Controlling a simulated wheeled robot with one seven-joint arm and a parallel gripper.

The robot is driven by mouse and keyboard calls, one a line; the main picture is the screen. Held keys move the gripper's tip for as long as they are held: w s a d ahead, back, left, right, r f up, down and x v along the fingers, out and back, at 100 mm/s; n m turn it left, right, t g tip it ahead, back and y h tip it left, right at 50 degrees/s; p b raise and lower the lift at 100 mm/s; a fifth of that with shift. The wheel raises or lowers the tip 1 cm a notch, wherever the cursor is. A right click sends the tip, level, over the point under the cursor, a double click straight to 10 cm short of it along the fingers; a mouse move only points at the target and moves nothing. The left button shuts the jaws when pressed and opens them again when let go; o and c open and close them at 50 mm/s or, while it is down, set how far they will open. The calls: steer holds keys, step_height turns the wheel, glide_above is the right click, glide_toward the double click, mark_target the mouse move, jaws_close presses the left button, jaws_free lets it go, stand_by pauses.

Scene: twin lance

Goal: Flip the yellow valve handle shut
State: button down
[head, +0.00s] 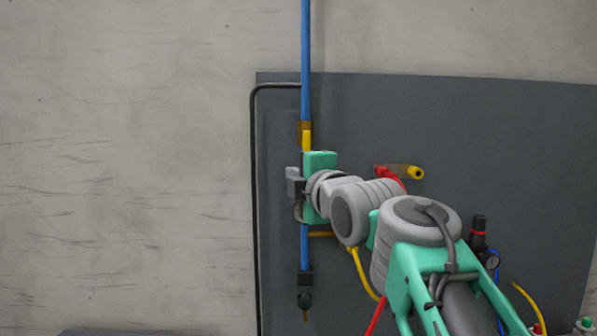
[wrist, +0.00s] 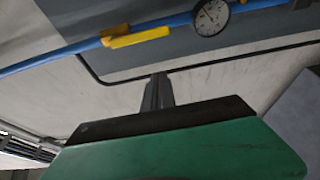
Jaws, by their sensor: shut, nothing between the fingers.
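The yellow valve handle (head: 306,140) lies along the vertical blue pipe (head: 305,55) in the head view, just above my gripper's green body. In the wrist view the handle (wrist: 137,38) shows whole, running nearly in line with the pipe from a brass-coloured valve body (wrist: 113,32). My gripper (wrist: 158,82) is shut and empty, its dark fingers pointing up the wrist picture toward the wall. The fingertips are below and apart from the handle in that picture.
A round dial gauge (wrist: 211,17) sits beside the handle's free end in the wrist view. A dark panel (head: 480,130) backs the pipe. A yellow-ended fitting with a red hose (head: 390,177) is right of my wrist. The wall at left is bare.

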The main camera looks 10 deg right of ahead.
steer(key=w+d+p, duration=0.2)
steer(key=w+p, duration=0.2)
steer(key=w, duration=0.3)
steer(key=shift+w+d+p, duration=0.3)
steer(key=shift+d+p, duration=0.05)
